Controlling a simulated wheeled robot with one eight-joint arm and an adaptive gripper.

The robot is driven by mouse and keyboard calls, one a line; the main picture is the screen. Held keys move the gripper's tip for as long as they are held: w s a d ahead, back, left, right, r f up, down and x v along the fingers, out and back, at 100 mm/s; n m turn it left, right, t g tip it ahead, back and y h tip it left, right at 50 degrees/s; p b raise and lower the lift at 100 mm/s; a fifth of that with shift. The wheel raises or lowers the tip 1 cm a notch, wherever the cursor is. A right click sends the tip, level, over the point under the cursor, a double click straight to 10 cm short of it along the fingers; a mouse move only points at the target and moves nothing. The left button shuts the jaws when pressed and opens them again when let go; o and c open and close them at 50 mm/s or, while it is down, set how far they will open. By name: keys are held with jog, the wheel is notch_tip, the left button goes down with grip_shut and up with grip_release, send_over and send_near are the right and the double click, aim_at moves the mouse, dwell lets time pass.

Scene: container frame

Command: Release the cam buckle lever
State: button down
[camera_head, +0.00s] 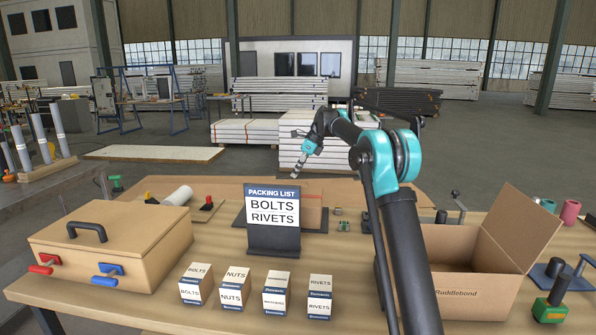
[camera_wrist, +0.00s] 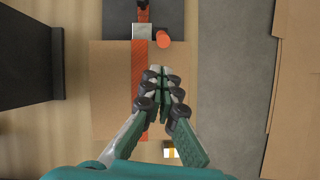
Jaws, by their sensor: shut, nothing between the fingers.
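In the wrist view, an orange strap (camera_wrist: 138,62) runs over a brown cardboard piece (camera_wrist: 110,75). A silver buckle (camera_wrist: 142,31) sits on the strap near the top, with a short orange-red cylinder (camera_wrist: 163,38), apparently the lever's grip, on its right. My gripper (camera_wrist: 163,74) is shut and empty, its fingertips below the buckle in the picture and right of the strap. They appear apart from the cylinder; height is hard to judge. In the head view my gripper (camera_head: 298,168) hangs above the table behind the packing list sign (camera_head: 272,210), which hides much of the strapped piece.
A wooden case (camera_head: 110,245) with red and blue toggles stands at left. Several small labelled boxes (camera_head: 275,293) stand in front. An open cardboard box (camera_head: 465,285) is at right. In the wrist view, a dark stand (camera_wrist: 28,55) is at left and grey surface (camera_wrist: 235,80) at right.

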jog(key=shift+x, duration=3.2)
